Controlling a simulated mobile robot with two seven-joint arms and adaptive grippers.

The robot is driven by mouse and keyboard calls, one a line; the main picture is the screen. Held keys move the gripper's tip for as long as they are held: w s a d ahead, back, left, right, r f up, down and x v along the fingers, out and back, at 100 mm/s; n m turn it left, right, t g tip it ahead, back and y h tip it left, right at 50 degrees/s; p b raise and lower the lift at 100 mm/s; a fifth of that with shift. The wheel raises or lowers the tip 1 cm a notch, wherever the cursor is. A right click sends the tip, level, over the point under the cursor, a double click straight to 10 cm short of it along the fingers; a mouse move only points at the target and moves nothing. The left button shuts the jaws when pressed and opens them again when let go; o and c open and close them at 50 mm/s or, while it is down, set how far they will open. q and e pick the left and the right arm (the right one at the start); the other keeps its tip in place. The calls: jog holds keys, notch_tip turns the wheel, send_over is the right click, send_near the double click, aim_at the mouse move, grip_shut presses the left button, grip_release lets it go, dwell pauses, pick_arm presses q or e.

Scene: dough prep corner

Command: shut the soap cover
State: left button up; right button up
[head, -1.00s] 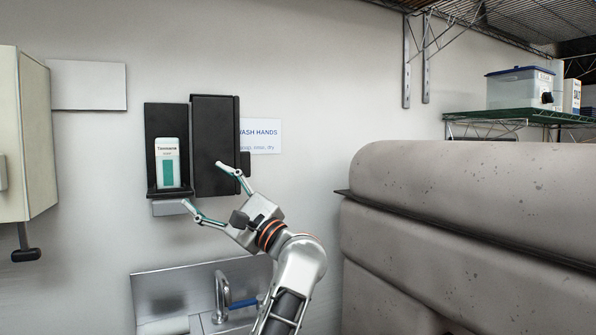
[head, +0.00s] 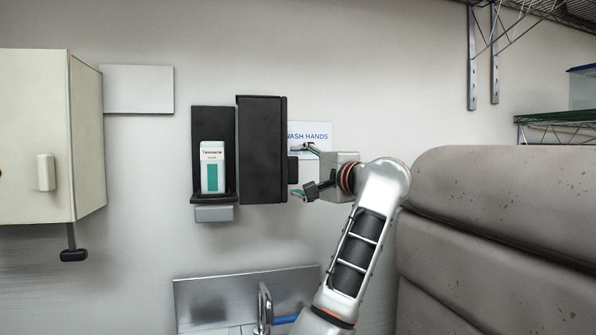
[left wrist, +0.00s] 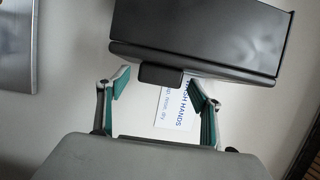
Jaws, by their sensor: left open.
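The soap dispenser's black housing (head: 213,125) is on the wall, with a white and green soap carton (head: 212,168) exposed inside. Its black soap cover (head: 261,150) stands open to the right of the carton. A small dark tab (head: 292,169) sticks out from the cover's right edge. My left gripper (head: 297,170) is open just right of the cover, its fingers above and below the tab. In the left wrist view the cover (left wrist: 200,38) fills the top, and the tab (left wrist: 160,75) lies between the open fingertips (left wrist: 160,86); contact cannot be told. My right gripper is out of view.
A wash-hands sign (head: 312,133) is on the wall behind my left gripper. A sink (head: 200,300) with a tap (head: 264,305) is below. A cream cabinet (head: 35,140) hangs at left, and a large grey padded block (head: 500,200) stands close on the right.

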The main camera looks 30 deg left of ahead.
pick_arm(q)
jog(key=shift+w+a, duration=0.15)
jog(key=shift+a, duration=0.3)
jog(key=shift+c, duration=0.3)
